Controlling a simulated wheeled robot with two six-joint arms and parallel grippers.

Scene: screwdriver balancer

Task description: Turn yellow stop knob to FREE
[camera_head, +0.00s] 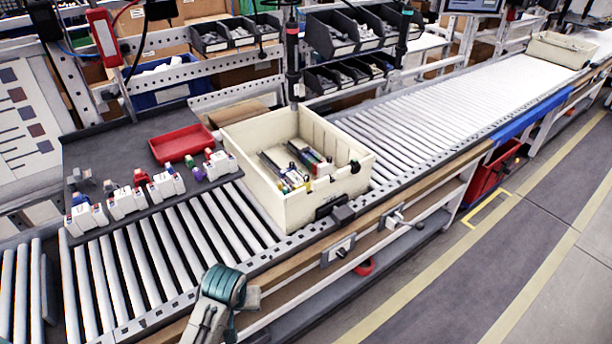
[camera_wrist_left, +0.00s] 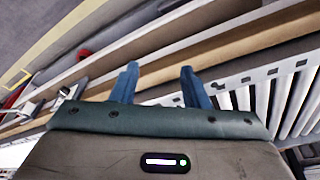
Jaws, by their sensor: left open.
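I cannot make out a yellow stop knob for certain in either view. In the head view, a grey plate with a dark switch (camera_head: 339,251) sits on the conveyor's front side, and a second grey fitting with a lever (camera_head: 394,218) is further right. A black block (camera_head: 343,214) is at the rail by the tote. My left arm's teal wrist (camera_head: 222,286) is at the bottom, beside the front rail and left of these fittings. In the left wrist view my left gripper (camera_wrist_left: 158,66) is open, with its blue fingers apart and nothing between them. My right gripper is not in view.
A cream tote (camera_head: 262,190) holding parts stands on the roller conveyor (camera_head: 420,125). A dark shelf (camera_head: 90,150) with white parts and a red tray (camera_head: 181,145) is at left. A wooden front rail (camera_head: 425,190) runs along the conveyor. The floor in front is clear.

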